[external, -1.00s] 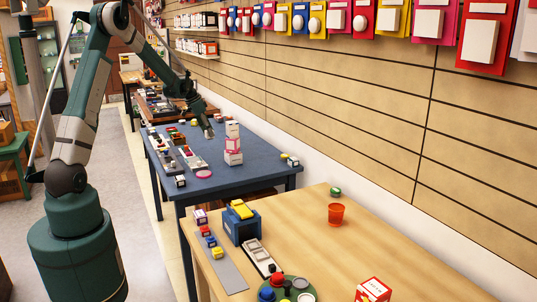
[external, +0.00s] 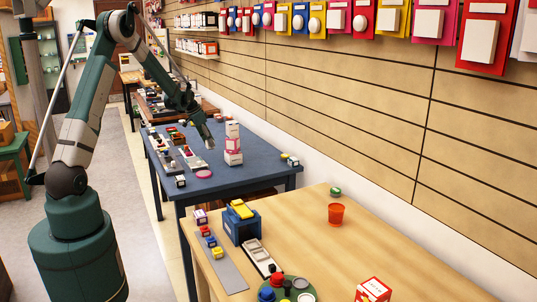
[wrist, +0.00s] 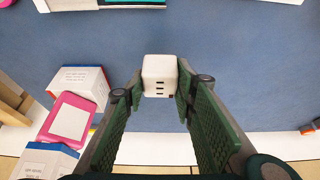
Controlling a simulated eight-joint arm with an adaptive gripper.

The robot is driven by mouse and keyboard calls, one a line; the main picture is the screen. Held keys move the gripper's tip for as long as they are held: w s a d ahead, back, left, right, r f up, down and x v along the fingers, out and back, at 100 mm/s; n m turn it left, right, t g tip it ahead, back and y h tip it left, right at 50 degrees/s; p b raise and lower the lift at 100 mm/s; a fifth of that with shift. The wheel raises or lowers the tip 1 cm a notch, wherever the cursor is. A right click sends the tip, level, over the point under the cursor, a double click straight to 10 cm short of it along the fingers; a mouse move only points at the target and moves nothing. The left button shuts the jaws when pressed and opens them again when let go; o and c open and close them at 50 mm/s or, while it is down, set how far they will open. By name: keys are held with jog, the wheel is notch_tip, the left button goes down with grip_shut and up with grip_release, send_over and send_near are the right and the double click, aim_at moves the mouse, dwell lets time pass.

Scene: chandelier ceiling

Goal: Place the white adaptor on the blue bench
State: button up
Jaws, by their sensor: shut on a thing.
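The white adaptor (wrist: 160,76) is a small white cube with dark slots on its face. It sits between the green fingertips of my gripper (wrist: 158,88), which is shut on it. The blue bench (external: 262,162) lies below my gripper, and its blue top (wrist: 235,60) fills most of the wrist view. In the external view my gripper (external: 208,142) is low over the bench, just left of the stacked boxes. The adaptor is tiny there, and I cannot tell whether it touches the bench top.
A stack of white and pink boxes (external: 233,143) stands close to my gripper; it also shows at left in the wrist view (wrist: 68,118). Trays of small items (external: 186,154) line the bench's left side. The bench's right side is mostly clear. A wooden table (external: 300,230) stands nearer.

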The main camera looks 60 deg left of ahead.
aim_at(210, 148)
jog(key=shift+f, duration=0.25)
jog(key=shift+f+b, duration=0.3)
jog(key=shift+f, duration=1.55)
jog(key=shift+f, duration=0.1)
jog(key=o, duration=0.9)
jog(key=shift+p+v, duration=0.75)
jog(key=shift+v, duration=5.35)
